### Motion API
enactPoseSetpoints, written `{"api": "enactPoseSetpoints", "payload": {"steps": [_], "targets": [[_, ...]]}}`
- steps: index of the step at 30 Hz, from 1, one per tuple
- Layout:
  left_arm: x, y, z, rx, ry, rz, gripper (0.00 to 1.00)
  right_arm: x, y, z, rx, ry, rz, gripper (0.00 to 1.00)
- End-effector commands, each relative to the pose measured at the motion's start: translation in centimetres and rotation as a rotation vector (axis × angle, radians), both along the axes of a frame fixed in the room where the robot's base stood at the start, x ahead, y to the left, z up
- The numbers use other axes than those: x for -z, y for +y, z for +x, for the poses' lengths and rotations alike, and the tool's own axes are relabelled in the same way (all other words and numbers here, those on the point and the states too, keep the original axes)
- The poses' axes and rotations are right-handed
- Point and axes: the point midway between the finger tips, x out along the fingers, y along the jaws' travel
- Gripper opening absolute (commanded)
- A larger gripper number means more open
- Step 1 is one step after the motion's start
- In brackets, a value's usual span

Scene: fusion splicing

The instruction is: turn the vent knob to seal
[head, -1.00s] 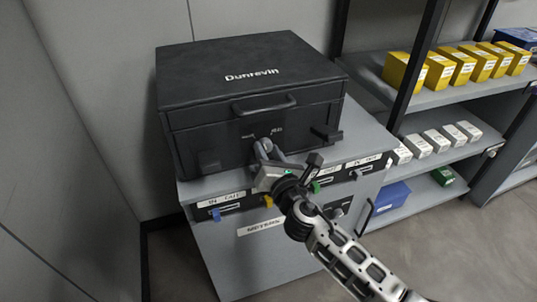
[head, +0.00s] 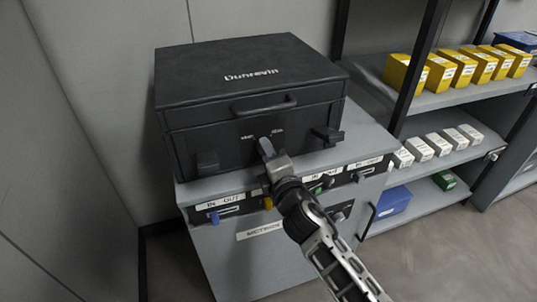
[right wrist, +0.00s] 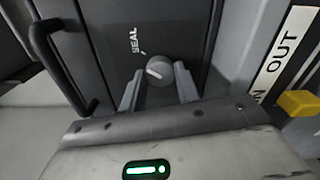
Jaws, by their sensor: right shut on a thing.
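The vent knob (right wrist: 158,68) is a small round grey knob with a white line, on the front of the black Dunrevin case (head: 190,115). My right gripper (right wrist: 157,80) is shut on it, with a finger on either side. In the head view my right gripper (head: 266,148) shows edge-on at the case front and mostly hides the knob. The word SEAL (right wrist: 134,40) stands beside the knob, with a small white tick. The knob's white line does not clearly line up with that tick. My left gripper is not in view.
The case handle (head: 263,105) juts out just above the knob, and a latch (head: 328,134) sits to the right. The case stands on a grey cabinet (head: 235,262) with IN and OUT slots and coloured tabs. A shelf (head: 440,98) with yellow boxes is at the right.

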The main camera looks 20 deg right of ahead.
Motion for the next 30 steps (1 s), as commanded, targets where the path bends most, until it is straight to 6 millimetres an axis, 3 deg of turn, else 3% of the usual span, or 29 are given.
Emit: {"api": "enactPoseSetpoints", "payload": {"steps": [12,29,30], "targets": [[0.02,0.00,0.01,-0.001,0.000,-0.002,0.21,0.15,0.09,-0.07,-0.001,0.010,0.187,0.09],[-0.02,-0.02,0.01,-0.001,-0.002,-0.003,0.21,0.15,0.10,-0.07,-0.001,0.011,0.213,0.09],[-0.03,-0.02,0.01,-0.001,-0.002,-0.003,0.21,0.16,0.10,-0.07,-0.001,0.011,0.212,0.43]]}}
